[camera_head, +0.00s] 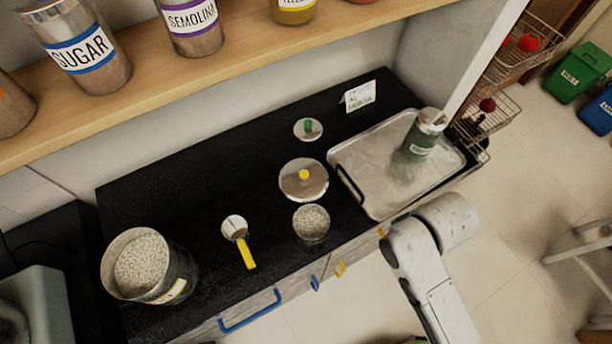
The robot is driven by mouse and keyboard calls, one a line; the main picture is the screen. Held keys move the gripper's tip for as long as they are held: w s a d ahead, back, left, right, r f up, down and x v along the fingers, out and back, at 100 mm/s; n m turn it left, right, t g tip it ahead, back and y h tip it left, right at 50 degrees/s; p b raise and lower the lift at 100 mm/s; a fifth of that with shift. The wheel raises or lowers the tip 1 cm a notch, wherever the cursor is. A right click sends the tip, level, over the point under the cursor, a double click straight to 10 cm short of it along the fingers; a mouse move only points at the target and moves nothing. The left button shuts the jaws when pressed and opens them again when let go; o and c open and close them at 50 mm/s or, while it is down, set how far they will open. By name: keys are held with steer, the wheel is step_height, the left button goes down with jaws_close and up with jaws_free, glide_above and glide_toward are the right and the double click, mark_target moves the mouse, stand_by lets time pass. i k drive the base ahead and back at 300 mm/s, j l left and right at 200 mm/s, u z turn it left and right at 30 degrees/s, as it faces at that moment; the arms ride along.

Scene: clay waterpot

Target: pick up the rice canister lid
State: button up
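A large open metal canister (181,275) stands at the left of the black counter, full of pale grains, with a partly visible yellow-edged label. I cannot read the label. A round metal lid with a yellow knob (318,187) lies flat near the middle of the counter, knob up. A smaller round lid with a green knob (299,134) lies behind it. Part of my white arm shows at the lower right, in front of the counter. My gripper cannot be made out, so its state and distance from the lids are hidden.
A glass (312,239) of grains stands just in front of the yellow-knobbed lid. A yellow-handled scoop (245,253) lies to the left. A metal tray (366,162) holds a green-labelled canister (421,142). A card (360,96) stands behind. A wooden shelf (140,90) with canisters overhangs the back.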

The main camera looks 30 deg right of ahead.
mark_target(302, 180)
steer(key=l+u, duration=0.15)
steer(key=u, duration=1.35)
steer(key=k+l+u, duration=0.1)
steer(key=k+l, duration=0.7)
steer(key=k, duration=0.2)
steer(key=i, duration=0.45)
steer(key=u, duration=0.05)
